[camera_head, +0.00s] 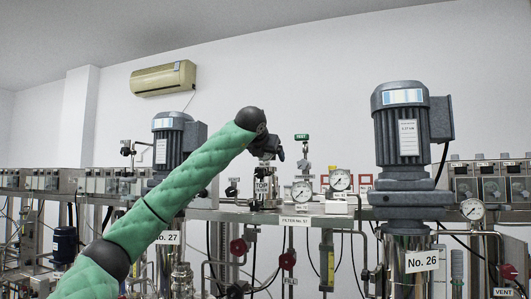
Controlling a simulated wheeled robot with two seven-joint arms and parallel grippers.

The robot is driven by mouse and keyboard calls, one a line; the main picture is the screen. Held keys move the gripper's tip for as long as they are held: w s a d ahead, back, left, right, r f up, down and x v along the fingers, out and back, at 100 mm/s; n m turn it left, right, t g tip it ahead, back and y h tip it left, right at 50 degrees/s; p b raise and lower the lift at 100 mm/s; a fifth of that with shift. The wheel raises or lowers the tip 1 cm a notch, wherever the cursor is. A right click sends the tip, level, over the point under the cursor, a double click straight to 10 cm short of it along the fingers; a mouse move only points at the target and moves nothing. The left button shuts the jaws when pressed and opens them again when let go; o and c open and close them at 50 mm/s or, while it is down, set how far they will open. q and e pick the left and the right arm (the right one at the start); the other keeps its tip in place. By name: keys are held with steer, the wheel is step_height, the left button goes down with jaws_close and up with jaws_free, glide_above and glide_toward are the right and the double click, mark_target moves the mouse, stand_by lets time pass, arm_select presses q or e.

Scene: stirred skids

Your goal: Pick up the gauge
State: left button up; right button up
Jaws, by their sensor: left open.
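My left arm comes in from the lower left with a green padded sleeve and black joints. My left gripper (268,158) is at its end, in front of the skid's top rail. It is small and dark, open, and I see nothing held in it. A round white-faced gauge (340,180) stands on the rail to its right. A second gauge (301,191) is between that one and the gripper, slightly lower. A third gauge (472,208) is at far right beside motor No. 26. Which gauge is meant cannot be told. My right gripper is not in view.
A large grey motor (408,135) stands right of the gauges, above a steel vessel (408,262). Another motor (172,135) is behind my arm. Pipes and red valve handles (287,260) crowd below the rail. The space above the rail between the motors is mostly free.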

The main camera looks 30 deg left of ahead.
arm_select(q)
steer(key=shift+d, duration=0.1)
steer(key=c, duration=1.1)
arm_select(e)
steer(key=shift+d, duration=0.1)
arm_select(q)
steer(key=shift+r, duration=0.15)
